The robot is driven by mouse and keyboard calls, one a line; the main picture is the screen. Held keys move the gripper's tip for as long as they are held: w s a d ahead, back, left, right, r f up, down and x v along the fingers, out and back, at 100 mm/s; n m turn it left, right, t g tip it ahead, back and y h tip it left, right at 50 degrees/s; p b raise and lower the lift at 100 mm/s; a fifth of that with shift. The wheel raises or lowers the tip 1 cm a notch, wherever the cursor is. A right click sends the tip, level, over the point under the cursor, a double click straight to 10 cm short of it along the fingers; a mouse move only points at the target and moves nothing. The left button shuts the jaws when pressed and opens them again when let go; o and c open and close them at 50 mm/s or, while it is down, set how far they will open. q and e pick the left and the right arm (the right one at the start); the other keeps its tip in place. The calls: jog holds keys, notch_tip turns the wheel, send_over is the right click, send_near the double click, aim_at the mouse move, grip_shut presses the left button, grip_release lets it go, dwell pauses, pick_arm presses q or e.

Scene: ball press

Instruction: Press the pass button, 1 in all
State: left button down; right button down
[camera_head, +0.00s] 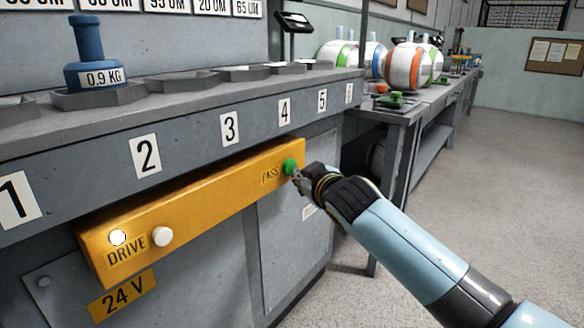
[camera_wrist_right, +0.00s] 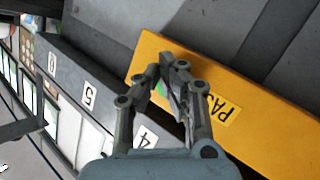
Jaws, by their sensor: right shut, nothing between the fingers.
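The green pass button (camera_head: 290,166) sits at the right end of the yellow panel (camera_head: 205,205), beside the label PASS. My right gripper (camera_head: 296,175) is shut and empty, with its fingertips at the button in the head view. I cannot tell for sure whether they touch it. In the right wrist view the closed fingers (camera_wrist_right: 168,60) are over the yellow panel (camera_wrist_right: 245,115) near the PASS label, and they hide most of the green button (camera_wrist_right: 160,88). My left gripper is not in view.
A white button (camera_head: 162,237) and a white lamp (camera_head: 117,237) are by the DRIVE label. A blue 0.9 KG weight (camera_head: 88,55) stands on the numbered bench (camera_head: 190,115). Striped balls (camera_head: 405,67) stand on the back table. The floor at right is free.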

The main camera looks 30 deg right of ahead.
jog(key=shift+w+a, duration=0.2)
jog(key=shift+w, duration=0.25)
dwell(0.6)
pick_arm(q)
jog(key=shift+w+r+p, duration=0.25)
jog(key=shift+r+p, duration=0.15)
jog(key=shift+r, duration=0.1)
pick_arm(e)
jog(key=shift+s+d, duration=0.35)
jog(key=shift+s, duration=0.45)
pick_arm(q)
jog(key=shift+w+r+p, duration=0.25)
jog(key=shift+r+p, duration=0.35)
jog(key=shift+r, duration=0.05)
pick_arm(e)
jog(key=shift+s+d, duration=0.3)
jog(key=shift+s, duration=0.5)
jog(key=shift+s+d, duration=0.35)
jog(key=shift+s, duration=0.4)
jog(key=shift+s+d, duration=0.3)
jog(key=shift+s, duration=0.5)
